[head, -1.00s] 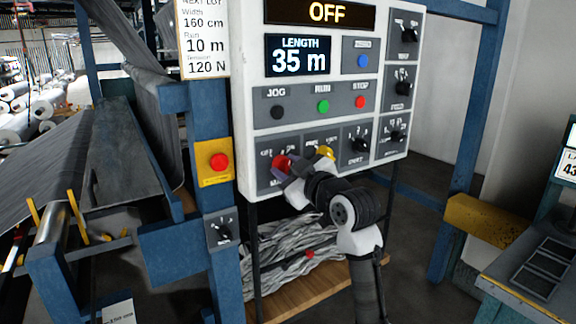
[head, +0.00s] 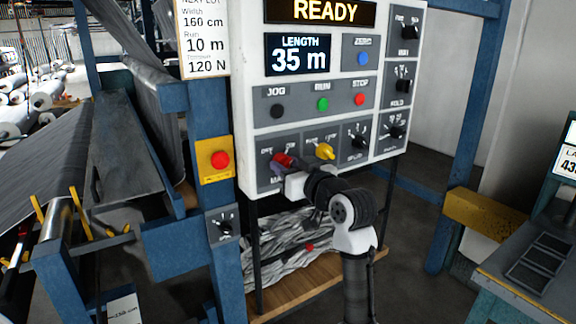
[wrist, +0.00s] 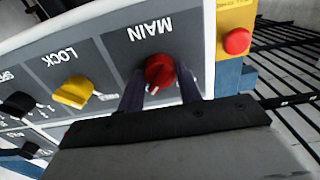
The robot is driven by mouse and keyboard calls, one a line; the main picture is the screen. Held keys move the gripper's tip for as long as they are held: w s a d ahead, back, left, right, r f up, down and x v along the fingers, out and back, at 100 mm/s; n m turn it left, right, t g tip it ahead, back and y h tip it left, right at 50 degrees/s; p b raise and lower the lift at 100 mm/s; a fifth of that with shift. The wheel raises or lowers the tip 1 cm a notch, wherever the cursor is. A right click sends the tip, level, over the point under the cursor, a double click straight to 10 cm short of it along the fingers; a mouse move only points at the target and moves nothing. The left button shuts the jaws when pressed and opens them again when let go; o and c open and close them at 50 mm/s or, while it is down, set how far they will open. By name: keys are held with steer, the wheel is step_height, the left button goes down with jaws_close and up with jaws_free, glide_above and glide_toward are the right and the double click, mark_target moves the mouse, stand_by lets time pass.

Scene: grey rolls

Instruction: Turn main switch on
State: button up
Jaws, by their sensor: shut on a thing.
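The red main switch (head: 283,160) sits at the lower left of the white control panel (head: 241,100). It also shows in the wrist view (wrist: 159,70), under the label MAIN, which appears upside down there. My gripper (head: 281,165) is at the knob, and in the wrist view its two dark fingers (wrist: 160,92) are shut on the knob, one on each side. The display (head: 320,11) at the top of the panel reads READY. The fingers and wrist hide part of the switch plate in the head view.
A yellow lock knob (head: 325,151) is just right of the main switch. Green (head: 323,104) and red (head: 360,99) buttons sit above. A red button on a yellow box (head: 220,159) is on the blue post to the left. More black knobs line the panel's right side.

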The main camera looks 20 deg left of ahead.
steer(key=o, duration=1)
steer(key=b+v, duration=0.4)
steer(key=v, duration=1)
steer(key=shift+a, duration=0.1)
